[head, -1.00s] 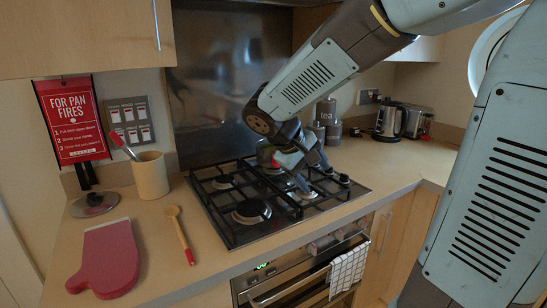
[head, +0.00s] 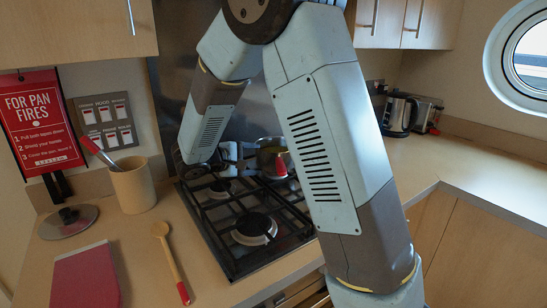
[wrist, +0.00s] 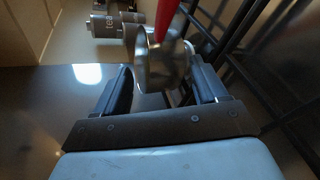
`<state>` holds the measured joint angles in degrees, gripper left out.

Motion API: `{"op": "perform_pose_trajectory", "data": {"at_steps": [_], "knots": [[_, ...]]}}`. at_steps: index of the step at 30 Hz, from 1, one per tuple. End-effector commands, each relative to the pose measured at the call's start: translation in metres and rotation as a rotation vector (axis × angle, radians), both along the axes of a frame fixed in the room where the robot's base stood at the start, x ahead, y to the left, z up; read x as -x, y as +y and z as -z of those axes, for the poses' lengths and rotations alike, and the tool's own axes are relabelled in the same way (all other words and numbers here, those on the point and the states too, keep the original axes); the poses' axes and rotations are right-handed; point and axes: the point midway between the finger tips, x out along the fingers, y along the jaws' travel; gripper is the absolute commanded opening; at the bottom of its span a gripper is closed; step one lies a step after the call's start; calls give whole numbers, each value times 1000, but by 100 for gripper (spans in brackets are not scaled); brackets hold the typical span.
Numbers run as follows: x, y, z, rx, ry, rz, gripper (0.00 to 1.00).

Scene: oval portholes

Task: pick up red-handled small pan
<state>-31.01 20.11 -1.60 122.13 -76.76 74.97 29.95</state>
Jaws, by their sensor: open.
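The small metal pan (head: 270,152) sits at the back of the gas hob. Its red handle (head: 281,167) points toward the front, and my upper arm passes just to its right. My gripper (head: 240,156) is low over the back of the hob, left of the pan and turned toward it, partly hidden by my forearm. In the wrist view, my gripper (wrist: 163,82) is open, and the shiny pan (wrist: 160,64) shows between and beyond the fingers. The red handle (wrist: 167,14) rises above it to the top edge. I cannot tell whether a finger touches the pan.
The black hob grates (head: 225,222) lie under and around my gripper. A steel back panel (head: 170,105) stands close behind. A kettle (head: 399,114) stands at right.

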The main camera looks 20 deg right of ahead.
Motion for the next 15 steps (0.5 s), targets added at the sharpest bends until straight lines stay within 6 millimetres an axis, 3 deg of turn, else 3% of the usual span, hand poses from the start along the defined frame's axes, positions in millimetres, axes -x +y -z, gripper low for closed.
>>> {"op": "perform_pose_trajectory", "data": {"at_steps": [15], "knots": [[-33,-51,24,0,1,-17,72]]}}
